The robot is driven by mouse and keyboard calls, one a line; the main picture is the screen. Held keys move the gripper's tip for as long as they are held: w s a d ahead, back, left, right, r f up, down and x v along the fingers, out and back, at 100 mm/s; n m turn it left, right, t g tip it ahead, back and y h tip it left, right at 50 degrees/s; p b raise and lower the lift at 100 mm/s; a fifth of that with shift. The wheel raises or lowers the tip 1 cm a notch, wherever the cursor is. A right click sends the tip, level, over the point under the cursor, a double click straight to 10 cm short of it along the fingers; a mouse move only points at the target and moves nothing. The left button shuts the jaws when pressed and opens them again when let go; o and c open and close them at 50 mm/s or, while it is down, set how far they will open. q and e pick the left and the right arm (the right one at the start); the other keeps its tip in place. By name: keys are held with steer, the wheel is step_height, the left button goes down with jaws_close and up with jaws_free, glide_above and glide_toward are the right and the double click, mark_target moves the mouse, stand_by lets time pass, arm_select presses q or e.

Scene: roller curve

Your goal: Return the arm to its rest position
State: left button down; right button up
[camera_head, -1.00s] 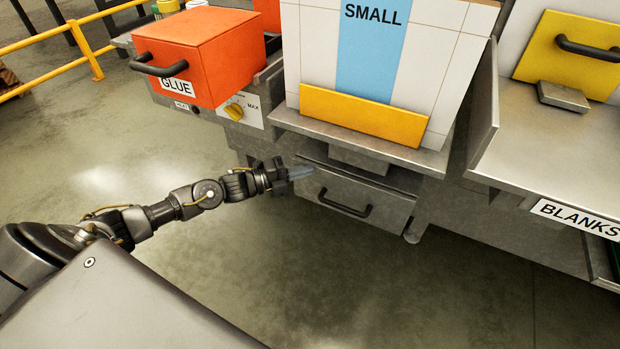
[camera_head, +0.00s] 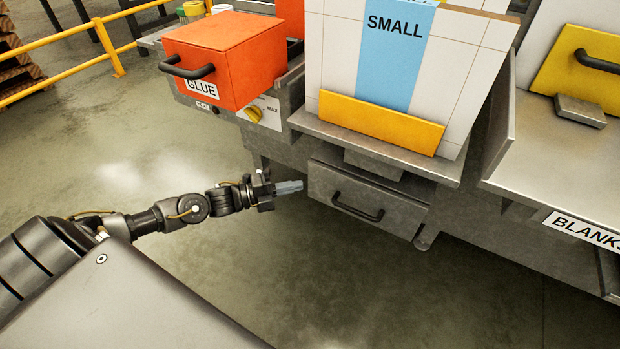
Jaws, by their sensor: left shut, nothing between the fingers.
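My left arm (camera_head: 155,219) reaches in from the left, low in front of the machine. Its left gripper (camera_head: 290,187) is shut and empty, its fingertips pointing right. In the picture the fingertips lie just left of the grey drawer (camera_head: 335,190), with a small gap between them. The drawer has a dark handle and looks closed. My right gripper is not in view.
An orange GLUE box (camera_head: 228,62) with a handle stands above the arm. A SMALL panel with a yellow strip (camera_head: 380,122) is at centre. A BLANKS shelf (camera_head: 548,160) is at right. A yellow railing (camera_head: 70,58) stands at back left. Floor (camera_head: 380,300) in front is clear.

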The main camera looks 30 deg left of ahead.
arm_select(q)
steer(key=shift+v, duration=2.25)
